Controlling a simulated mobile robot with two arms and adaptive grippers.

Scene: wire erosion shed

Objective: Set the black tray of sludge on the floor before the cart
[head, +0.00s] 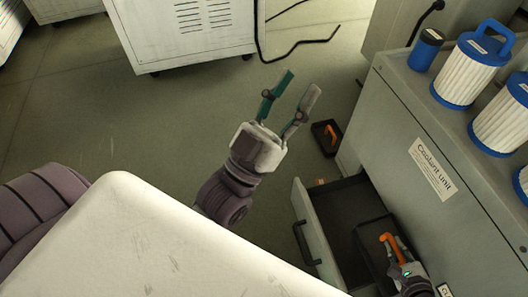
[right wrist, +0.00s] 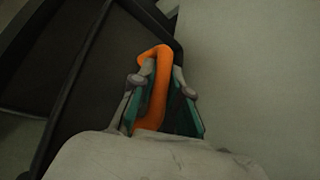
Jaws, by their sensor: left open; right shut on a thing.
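A black tray (head: 370,237) with an orange handle (head: 388,238) sits in the open drawer (head: 335,208) of the coolant unit. My right gripper (head: 398,258) is shut on this handle. In the right wrist view the orange handle (right wrist: 157,85) is between the fingers, with the dark tray (right wrist: 95,75) beside it. I cannot make out sludge in it. A second small black tray (head: 321,132) with an orange handle lies on the floor near the unit. My left gripper (head: 291,100) is open and empty above the floor. A pale wheeled cabinet (head: 185,35), possibly the cart, stands at the back.
The coolant unit (head: 405,125) carries white-and-blue filters (head: 467,70) and a blue canister (head: 426,50). A black cable (head: 290,52) lies on the floor beside the wheeled cabinet. The floor (head: 130,125) before that cabinet is mostly clear.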

